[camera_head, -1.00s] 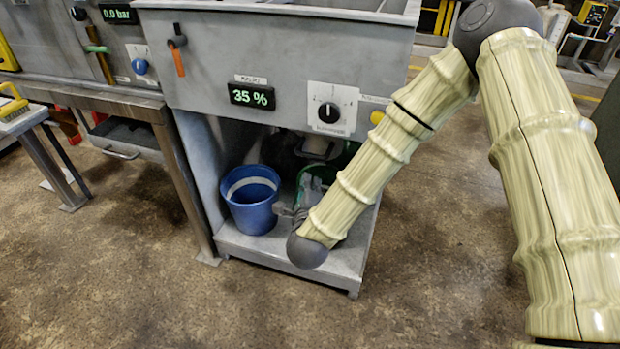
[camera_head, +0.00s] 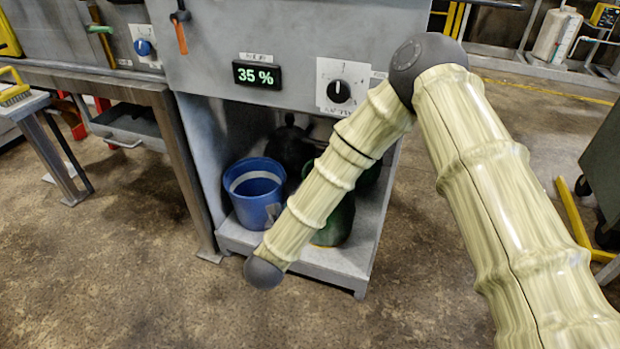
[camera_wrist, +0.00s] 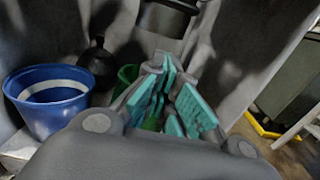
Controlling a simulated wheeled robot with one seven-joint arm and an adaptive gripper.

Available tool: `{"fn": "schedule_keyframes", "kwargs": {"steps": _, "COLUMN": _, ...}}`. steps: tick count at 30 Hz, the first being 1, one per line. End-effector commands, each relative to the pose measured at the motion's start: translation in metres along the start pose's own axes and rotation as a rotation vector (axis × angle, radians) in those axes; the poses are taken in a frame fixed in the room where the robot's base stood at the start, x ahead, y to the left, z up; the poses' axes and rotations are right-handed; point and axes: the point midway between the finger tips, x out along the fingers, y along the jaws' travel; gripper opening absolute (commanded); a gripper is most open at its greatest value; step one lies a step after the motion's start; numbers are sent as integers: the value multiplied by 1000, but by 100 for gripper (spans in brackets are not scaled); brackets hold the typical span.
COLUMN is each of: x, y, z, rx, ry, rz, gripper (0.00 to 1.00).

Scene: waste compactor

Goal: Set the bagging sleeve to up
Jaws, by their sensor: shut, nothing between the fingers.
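A dark cylinder (camera_wrist: 166,20) with a paler lower rim hangs under the machine at the top of the wrist view. It looks like the bagging sleeve, but I cannot tell its setting. My forearm hides that spot in the head view. My gripper (camera_wrist: 174,86), with teal finger pads, is shut and empty. It points into the lower bay, below and apart from the cylinder in the picture. In the head view my gripper is hidden behind my arm.
A blue bucket (camera_head: 257,207) stands on the bay's shelf (camera_head: 345,262), beside a green bucket (camera_head: 338,222). A dark rounded object (camera_head: 291,142) is behind them. Above are a 35 % display (camera_head: 257,75) and a black knob (camera_head: 339,91). Floor at front is open.

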Motion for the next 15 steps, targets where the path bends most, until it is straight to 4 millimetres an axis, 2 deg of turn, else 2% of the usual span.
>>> {"fn": "schedule_keyframes", "kwargs": {"steps": 8, "x": 24, "y": -2, "z": -1, "rx": 1, "ry": 0, "rz": -4, "gripper": 0}}
{"fn": "schedule_keyframes", "kwargs": {"steps": 15, "x": 33, "y": 1, "z": -2, "rx": 1, "ry": 8, "rz": 3, "gripper": 0}}
